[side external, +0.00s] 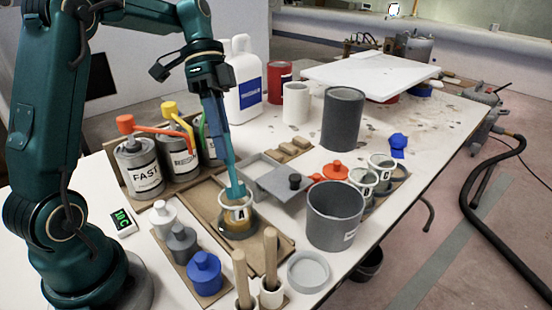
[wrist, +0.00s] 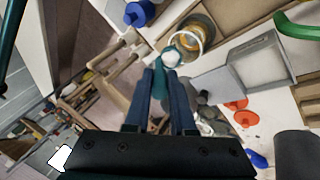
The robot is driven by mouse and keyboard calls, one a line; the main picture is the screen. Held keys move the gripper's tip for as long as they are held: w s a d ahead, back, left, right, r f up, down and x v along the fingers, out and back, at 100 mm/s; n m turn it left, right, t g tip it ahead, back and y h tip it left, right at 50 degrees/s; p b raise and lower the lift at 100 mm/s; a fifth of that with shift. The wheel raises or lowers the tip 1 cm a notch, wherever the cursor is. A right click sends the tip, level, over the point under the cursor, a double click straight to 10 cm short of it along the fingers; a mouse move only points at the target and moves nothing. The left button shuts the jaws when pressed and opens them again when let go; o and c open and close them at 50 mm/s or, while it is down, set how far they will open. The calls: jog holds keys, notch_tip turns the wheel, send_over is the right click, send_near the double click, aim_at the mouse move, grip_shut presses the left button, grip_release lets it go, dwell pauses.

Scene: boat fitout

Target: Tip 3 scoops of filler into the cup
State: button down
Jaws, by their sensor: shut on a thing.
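My gripper (side external: 217,118) is shut on a teal scoop (side external: 229,155) and points down over the work board. The scoop's bowl is at the mouth of a cup marked A (side external: 238,216), which stands upright on the board and has an amber band low on its side. In the wrist view, my gripper (wrist: 162,78) has the scoop (wrist: 158,80) between its dark blue fingers. White filler (wrist: 171,57) shows in the bowl, beside or over the rim of the cup (wrist: 205,30). I cannot tell whether the bowl touches the cup. The cup's inside looks amber-brown.
A square grey tub (side external: 256,167) stands behind the cup, next to a grey plate with a black knob (side external: 294,181). Labelled cans (side external: 139,168) stand left. Small bottles (side external: 204,272) and upright wooden sticks (side external: 270,255) are in front; a grey bucket (side external: 335,218) is right.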

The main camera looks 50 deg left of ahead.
jog(key=shift+w+a+f+g+h, duration=0.2)
jog(key=shift+w+a+g+h, duration=0.1)
jog(key=shift+a+h, duration=0.25)
jog(key=shift+w+a+f+g+h, duration=0.2)
jog(key=shift+a+f+g+h, duration=0.15)
jog(key=shift+h, duration=0.45)
jog(key=shift+w+a+f+g+h, duration=0.1)
jog(key=shift+w+a+g+h, duration=0.15)
jog(key=shift+a+h, duration=0.35)
jog(key=shift+d, duration=0.1)
jog(key=s+d+r+m+t+y, duration=0.4)
jog(key=d+r+m+t+y, duration=0.1)
jog(key=y, duration=0.4)
jog(key=shift+s+r+m+t+y, duration=0.25)
jog(key=shift+r+m+t+y, duration=0.1)
jog(key=shift+r+m, duration=0.2)
jog(key=shift+d, duration=0.1)
